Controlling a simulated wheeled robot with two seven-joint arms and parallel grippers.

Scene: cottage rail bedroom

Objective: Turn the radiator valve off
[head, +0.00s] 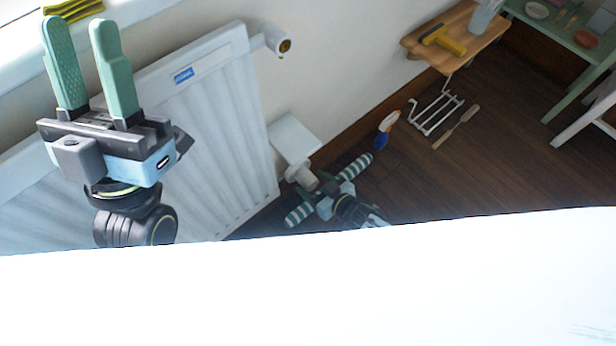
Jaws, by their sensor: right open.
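A white ribbed radiator (215,110) with a blue label stands against the wall at the left of the head view. A white cylindrical knob (300,174), which looks like the valve, sits near its lower right corner. A white fitting (279,42) with a brass-coloured end sticks out at its upper right corner. My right gripper (328,190) is open, its striped green and white fingers spread wide just right of the lower knob. I cannot tell whether it touches the knob. My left gripper (82,24) is open and empty, fingers up, in front of the radiator.
A white box (294,138) is by the wall above the knob. A spray bottle (387,130), a wire rack (436,112) and a brush-like tool (456,127) are on the dark floor. A wooden shelf (418,50) holds a yellow tool. A large white surface (300,290) blocks the lower view.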

